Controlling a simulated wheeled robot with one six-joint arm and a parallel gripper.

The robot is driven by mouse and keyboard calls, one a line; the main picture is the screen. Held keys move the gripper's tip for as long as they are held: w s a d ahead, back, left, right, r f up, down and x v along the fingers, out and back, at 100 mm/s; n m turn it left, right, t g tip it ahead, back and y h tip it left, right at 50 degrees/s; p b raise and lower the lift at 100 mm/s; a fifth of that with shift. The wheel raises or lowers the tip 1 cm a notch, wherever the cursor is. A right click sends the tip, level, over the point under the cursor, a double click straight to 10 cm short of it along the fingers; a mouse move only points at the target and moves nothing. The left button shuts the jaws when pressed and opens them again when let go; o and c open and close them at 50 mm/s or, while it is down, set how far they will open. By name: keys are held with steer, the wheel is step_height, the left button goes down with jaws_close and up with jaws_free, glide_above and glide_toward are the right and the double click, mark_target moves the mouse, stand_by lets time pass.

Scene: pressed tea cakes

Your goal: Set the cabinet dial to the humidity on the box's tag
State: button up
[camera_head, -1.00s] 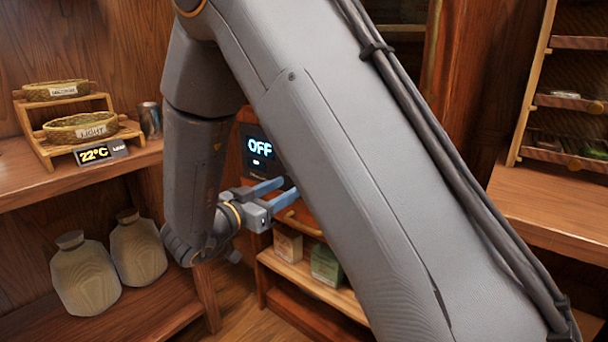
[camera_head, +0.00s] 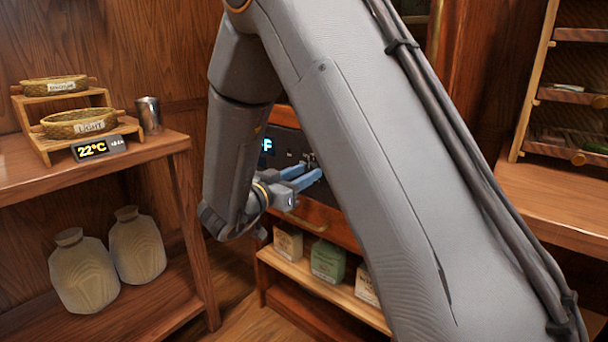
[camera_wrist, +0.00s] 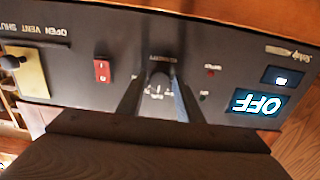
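The cabinet's dark control panel (camera_wrist: 75,40) fills the top of the wrist view, its writing upside down. The dark dial (camera_wrist: 159,66) is at its middle, with small marks by it. My gripper (camera_wrist: 159,88) has its two fingers apart, one on either side of the dial; I see no clear contact. In the head view my gripper (camera_head: 312,172) is at the panel's front. The lit display (camera_wrist: 258,103) reads OFF; the head view shows only part of it (camera_head: 267,146). Boxes, one green (camera_head: 328,262), stand on the cabinet's lower shelf; their labels are too small to read.
The panel also has a red switch (camera_wrist: 102,70) and a yellow vent lever plate (camera_wrist: 27,72). A shelf at left holds baskets (camera_head: 80,124), a metal cup (camera_head: 149,115), a 22°C display (camera_head: 92,149) and two jars (camera_head: 137,246). A drawer handle (camera_head: 305,222) is below my gripper.

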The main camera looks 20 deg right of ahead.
steer(key=c, duration=0.6)
steer(key=shift+m, duration=0.3)
steer(key=m+p, duration=0.1)
steer(key=m, duration=0.1)
steer(key=shift+m, duration=0.4)
steer(key=m, duration=0.3)
steer(key=shift+p, duration=0.35)
steer(key=m, duration=0.5)
steer(key=shift+m+b, duration=0.9)
steer(key=shift+m, duration=1.3)
